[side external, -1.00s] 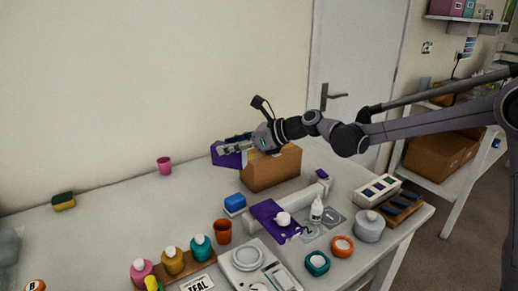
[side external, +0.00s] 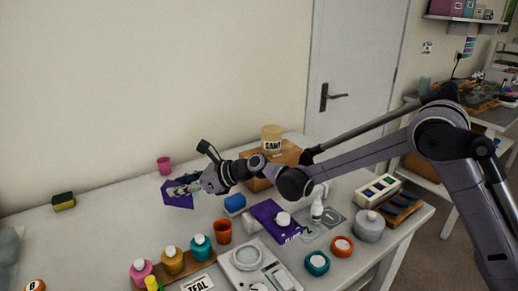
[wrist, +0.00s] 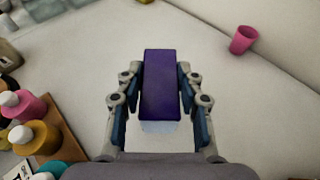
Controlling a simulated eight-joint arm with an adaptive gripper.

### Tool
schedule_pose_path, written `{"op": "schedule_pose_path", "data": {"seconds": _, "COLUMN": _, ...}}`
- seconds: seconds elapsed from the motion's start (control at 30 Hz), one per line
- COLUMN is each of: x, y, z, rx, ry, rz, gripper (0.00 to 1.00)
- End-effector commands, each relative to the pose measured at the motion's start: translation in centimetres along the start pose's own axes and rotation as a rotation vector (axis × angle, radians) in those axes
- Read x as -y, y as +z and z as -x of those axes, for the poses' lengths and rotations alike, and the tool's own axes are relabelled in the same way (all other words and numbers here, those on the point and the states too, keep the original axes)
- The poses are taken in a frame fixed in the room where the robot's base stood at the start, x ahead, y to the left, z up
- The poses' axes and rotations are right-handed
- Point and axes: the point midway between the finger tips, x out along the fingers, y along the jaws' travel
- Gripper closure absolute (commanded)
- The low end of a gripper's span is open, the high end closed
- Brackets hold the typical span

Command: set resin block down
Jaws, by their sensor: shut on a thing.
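The resin block is a purple block (wrist: 160,85) held between the two fingers of my gripper (wrist: 161,100) in the wrist view. A pale part shows at its near end. In the side external view the purple block (side external: 178,200) is tilted and seems to be above the table, left of the cardboard box. My gripper (side external: 180,187) is shut on it there. Whether its lower edge touches the table is hard to tell.
A pink cup (side external: 164,166) stands behind the block, and a sponge (side external: 63,201) lies far left. Several bottles (side external: 172,260), an orange cup (side external: 222,231) and a blue block (side external: 235,203) stand nearer the front. A jar (side external: 271,139) tops the cardboard box (side external: 289,157). The table left of my gripper is clear.

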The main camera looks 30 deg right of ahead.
Motion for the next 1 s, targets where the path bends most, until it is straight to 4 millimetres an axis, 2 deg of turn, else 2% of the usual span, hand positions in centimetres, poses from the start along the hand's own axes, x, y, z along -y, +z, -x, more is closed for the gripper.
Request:
{"op": "schedule_pose_path", "data": {"seconds": 0.17, "x": -0.4, "y": -0.4, "z": -0.7, "rx": 0.001, "ry": -0.001, "rz": 0.001, "gripper": 1.0}}
{"op": "schedule_pose_path", "data": {"seconds": 0.5, "x": -0.3, "y": -3.8, "z": -2.1, "rx": 0.001, "ry": -0.002, "rz": 0.0, "gripper": 1.0}}
{"op": "schedule_pose_path", "data": {"seconds": 0.87, "x": -0.3, "y": -4.1, "z": -2.2, "rx": 0.001, "ry": -0.002, "rz": 0.0, "gripper": 1.0}}
{"op": "schedule_pose_path", "data": {"seconds": 0.9, "x": -0.3, "y": -4.2, "z": -2.2, "rx": 0.0, "ry": -0.001, "rz": 0.0, "gripper": 0.54}}
{"op": "schedule_pose_path", "data": {"seconds": 0.97, "x": -0.3, "y": -4.2, "z": -2.2, "rx": 0.0, "ry": -0.001, "rz": 0.001, "gripper": 0.4}}
{"op": "schedule_pose_path", "data": {"seconds": 1.0, "x": -0.3, "y": -4.2, "z": -2.2, "rx": 0.0, "ry": -0.001, "rz": 0.001, "gripper": 0.4}}
